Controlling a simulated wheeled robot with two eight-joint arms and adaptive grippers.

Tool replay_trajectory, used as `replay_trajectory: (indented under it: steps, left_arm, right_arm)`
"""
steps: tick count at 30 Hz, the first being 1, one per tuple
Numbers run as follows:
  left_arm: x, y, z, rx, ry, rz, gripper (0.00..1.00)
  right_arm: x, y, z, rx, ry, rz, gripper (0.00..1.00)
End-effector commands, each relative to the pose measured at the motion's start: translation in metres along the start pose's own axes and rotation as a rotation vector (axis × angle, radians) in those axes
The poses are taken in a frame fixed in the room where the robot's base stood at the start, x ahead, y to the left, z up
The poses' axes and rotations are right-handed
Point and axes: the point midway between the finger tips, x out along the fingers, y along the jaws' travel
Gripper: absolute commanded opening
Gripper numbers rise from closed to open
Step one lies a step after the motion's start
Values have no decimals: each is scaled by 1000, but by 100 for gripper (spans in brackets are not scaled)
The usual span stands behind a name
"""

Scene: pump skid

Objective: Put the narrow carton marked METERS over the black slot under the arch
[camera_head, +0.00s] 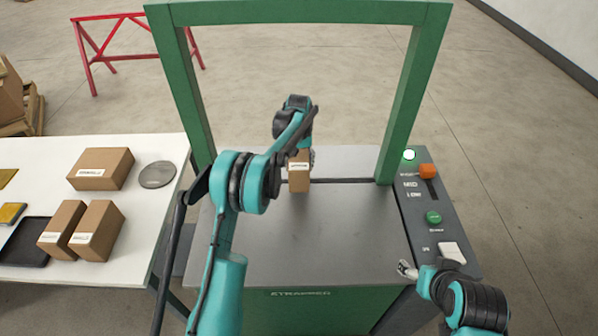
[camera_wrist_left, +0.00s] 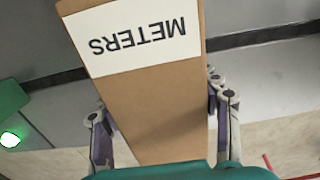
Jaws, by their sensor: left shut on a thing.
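My left gripper (camera_wrist_left: 165,125) is shut on the narrow carton marked METERS (camera_wrist_left: 150,85), with a finger on each side of it. In the head view the carton (camera_head: 299,177) is upright under the green arch (camera_head: 300,13), at the near side of the black slot (camera_head: 345,181). The carton hides part of the slot, and I cannot tell whether it touches the grey machine top (camera_head: 300,235). My right gripper (camera_head: 406,269) is at the machine's right front, below the control panel; its fingers are too small to read.
A white table (camera_head: 145,210) at left holds a wide carton (camera_head: 101,168), two narrow cartons (camera_head: 97,231), a grey disc (camera_head: 157,174) and a black tray (camera_head: 24,245). The control panel (camera_head: 432,215) has an orange lever knob (camera_head: 427,171), a green button (camera_head: 433,217) and a white switch (camera_head: 451,252).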

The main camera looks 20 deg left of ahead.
Motion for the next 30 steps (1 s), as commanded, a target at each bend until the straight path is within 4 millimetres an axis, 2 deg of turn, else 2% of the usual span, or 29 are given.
replay_trajectory:
  steps: [3, 6, 17, 18, 20, 30]
  left_arm:
    - [21, 0, 0, 0, 0, 0, 16]
    - [31, 0, 0, 0, 0, 0, 16]
    - [35, 1, 0, 0, 0, 0, 16]
    - [35, 1, 0, 0, 0, 0, 67]
    - [35, 1, 0, 0, 0, 0, 82]
    - [32, 1, 0, 0, 0, 0, 82]
  right_arm:
    - [6, 0, 4, 0, 0, 0, 66]
    - [8, 0, 6, 0, 0, 0, 66]
    - [10, 0, 7, 0, 0, 0, 66]
    - [10, 0, 7, 0, 0, 0, 66]
    - [9, 0, 7, 0, 0, 0, 66]
    - [8, 0, 6, 0, 0, 0, 66]
